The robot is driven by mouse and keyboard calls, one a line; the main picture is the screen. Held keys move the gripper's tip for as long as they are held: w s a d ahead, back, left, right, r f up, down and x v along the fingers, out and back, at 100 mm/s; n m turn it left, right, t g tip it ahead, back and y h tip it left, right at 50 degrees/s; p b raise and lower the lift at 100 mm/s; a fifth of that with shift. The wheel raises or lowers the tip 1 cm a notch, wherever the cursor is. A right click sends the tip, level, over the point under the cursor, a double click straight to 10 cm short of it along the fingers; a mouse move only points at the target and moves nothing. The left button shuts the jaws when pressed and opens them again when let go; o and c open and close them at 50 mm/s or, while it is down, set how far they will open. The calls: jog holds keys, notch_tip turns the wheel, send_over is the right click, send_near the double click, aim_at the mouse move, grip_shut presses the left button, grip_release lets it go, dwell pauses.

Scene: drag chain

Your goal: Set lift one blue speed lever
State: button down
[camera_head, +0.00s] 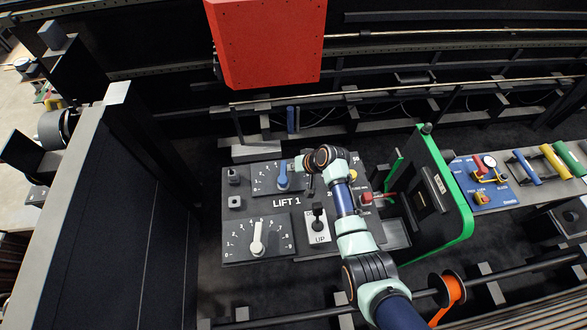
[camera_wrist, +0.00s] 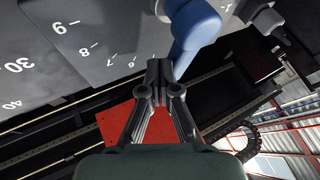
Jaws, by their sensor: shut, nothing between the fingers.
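The blue speed lever (camera_head: 283,176) stands on the upper dial of the grey LIFT 1 panel (camera_head: 236,215), pointing roughly upward in the head view. In the wrist view the blue lever (camera_wrist: 194,30) is large, just right of the fingertips. My gripper (camera_head: 301,164) is just right of the lever in the head view. In the wrist view my gripper (camera_wrist: 158,69) has its fingers together with nothing between them. The fingertips overlap the lever's edge there; I cannot tell if they touch it. My wrist and arm hide part of the panel's upper right.
A white lever (camera_head: 258,237) stands on the lower dial. A black UP switch (camera_head: 318,215) and a red-handled control (camera_head: 367,198) are nearby. A green-edged frame (camera_head: 463,205) stands to the right. A red box (camera_head: 266,42) is behind the panel.

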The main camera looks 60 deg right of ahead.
aim_at(283, 166)
jog(key=shift+w+d+f+n+y+b, duration=0.15)
jog(key=shift+n+y+b, duration=0.2)
jog(key=shift+b, duration=0.2)
jog(key=n+b, duration=0.1)
jog(key=w+n+y+b, duration=0.1)
jog(key=b, duration=0.1)
jog(key=shift+f+b, duration=0.2)
jog(key=shift+b, duration=0.1)
jog(key=shift+w+n+y+b, duration=0.35)
jog(key=shift+n+y+b, duration=0.3)
jog(key=shift+b, duration=0.6)
jog(key=shift+w+r+n+y+b, duration=0.15)
jog(key=shift+w+n+y+b, duration=0.15)
jog(key=shift+n+b, duration=0.45)
jog(key=shift+w+a+r, duration=0.15)
jog(key=shift+w+a, duration=0.05)
jog(key=shift+w, duration=0.15)
jog(key=shift+r, duration=0.1)
